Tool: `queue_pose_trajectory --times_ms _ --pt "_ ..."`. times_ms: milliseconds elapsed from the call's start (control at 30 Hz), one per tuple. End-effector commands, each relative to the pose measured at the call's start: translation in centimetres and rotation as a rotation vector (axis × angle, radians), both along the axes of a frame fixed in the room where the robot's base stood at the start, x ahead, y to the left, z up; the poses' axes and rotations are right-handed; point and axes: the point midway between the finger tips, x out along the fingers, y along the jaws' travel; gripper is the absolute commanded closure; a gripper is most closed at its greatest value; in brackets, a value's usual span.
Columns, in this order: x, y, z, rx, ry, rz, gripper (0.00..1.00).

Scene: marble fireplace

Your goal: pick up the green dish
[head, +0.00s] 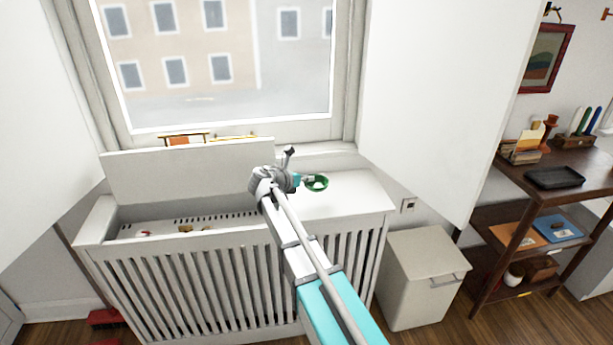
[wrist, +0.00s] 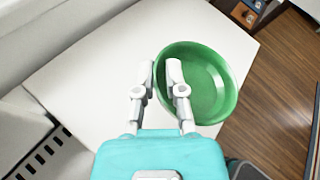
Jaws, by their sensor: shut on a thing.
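The green dish (wrist: 208,85) is a round shallow bowl on the white top of the radiator cover in the wrist view. In the head view the dish (head: 317,184) shows small at the right part of that top, below the window. My gripper (wrist: 162,68) reaches over the dish's left side, with one finger outside the rim and one inside. It is shut on the dish's rim. In the head view my gripper (head: 304,180) is at the dish's left edge. I cannot tell whether the dish is lifted off the surface.
The slatted white radiator cover (head: 350,205) has an open section at left with a raised lid (head: 190,172). A lidded white bin (head: 418,275) stands to its right. A wooden shelf unit (head: 540,185) with a black tray (head: 554,178) is farther right. The window is behind.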

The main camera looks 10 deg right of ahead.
Motion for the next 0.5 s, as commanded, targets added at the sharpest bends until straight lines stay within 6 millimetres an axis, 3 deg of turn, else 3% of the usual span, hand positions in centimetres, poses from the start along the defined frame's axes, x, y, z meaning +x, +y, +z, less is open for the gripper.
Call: queue_pose_trajectory --times_ms 33,267,500 --pt "-0.7 0.2 1.3 -0.001 0.000 0.001 1.00" --pt "-2.8 1.1 4.0 -0.001 0.000 0.001 1.00" --pt "-7.5 2.9 5.8 0.000 0.000 0.002 1.00"
